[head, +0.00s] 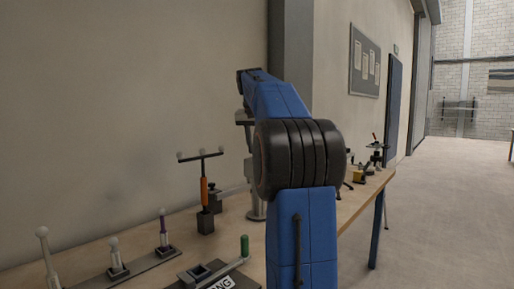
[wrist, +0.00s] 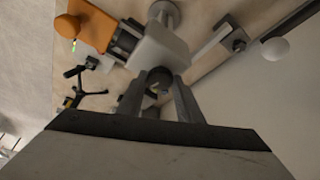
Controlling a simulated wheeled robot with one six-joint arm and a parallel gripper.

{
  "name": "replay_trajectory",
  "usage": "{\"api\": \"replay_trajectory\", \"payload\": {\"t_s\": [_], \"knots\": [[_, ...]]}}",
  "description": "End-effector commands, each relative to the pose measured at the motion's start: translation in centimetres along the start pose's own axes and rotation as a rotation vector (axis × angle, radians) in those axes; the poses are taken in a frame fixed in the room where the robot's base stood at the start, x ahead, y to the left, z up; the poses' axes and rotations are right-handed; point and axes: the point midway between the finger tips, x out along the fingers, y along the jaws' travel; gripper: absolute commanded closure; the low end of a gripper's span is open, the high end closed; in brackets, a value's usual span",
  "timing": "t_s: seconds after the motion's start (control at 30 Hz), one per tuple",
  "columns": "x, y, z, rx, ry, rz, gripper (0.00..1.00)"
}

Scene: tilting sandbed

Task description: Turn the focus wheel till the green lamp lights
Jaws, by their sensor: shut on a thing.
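A pale grey instrument body (wrist: 160,48) fills the upper middle of the wrist view. A dark round knob (wrist: 160,78), which looks like the focus wheel, sits on its near side. My gripper (wrist: 160,88) has one finger on each side of this knob and is shut on it. An orange block (wrist: 91,27) is at the instrument's left end. A small bright green spot (wrist: 74,45) shows by the block; I cannot tell whether it is a lit lamp. In the head view my arm hides the gripper and most of the instrument, leaving part of its grey stand (head: 251,150) visible.
The wooden bench (head: 235,215) runs along the wall. An orange-handled T-bar (head: 204,190), levers with pale knobs (head: 117,258) and a green-handled lever (head: 244,246) stand on it. Black handles (wrist: 88,82) show left in the wrist view. The floor at right is clear.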

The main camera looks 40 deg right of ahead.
Motion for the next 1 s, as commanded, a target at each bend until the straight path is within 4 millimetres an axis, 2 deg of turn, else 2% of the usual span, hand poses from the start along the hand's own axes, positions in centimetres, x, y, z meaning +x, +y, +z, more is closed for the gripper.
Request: {"api": "replay_trajectory", "payload": {"t_s": [0.17, 0.2, 0.27, 0.3, 0.67, 0.83, 1.0], "knots": [[0.0, 0.0, 0.0, -0.001, 0.000, 0.000, 0.90], [0.0, 0.0, 0.0, -0.001, -0.001, 0.000, 0.65], [0.0, 0.0, 0.0, -0.001, -0.001, 0.000, 0.51], [0.0, 0.0, 0.0, -0.001, 0.000, 0.000, 0.49], [-0.4, 0.0, 0.0, -0.002, 0.000, -0.001, 0.49], [-2.5, 0.0, -0.1, -0.002, 0.002, -0.001, 0.49], [-5.9, -0.1, -0.1, -0.002, 0.003, -0.002, 0.49]]}}
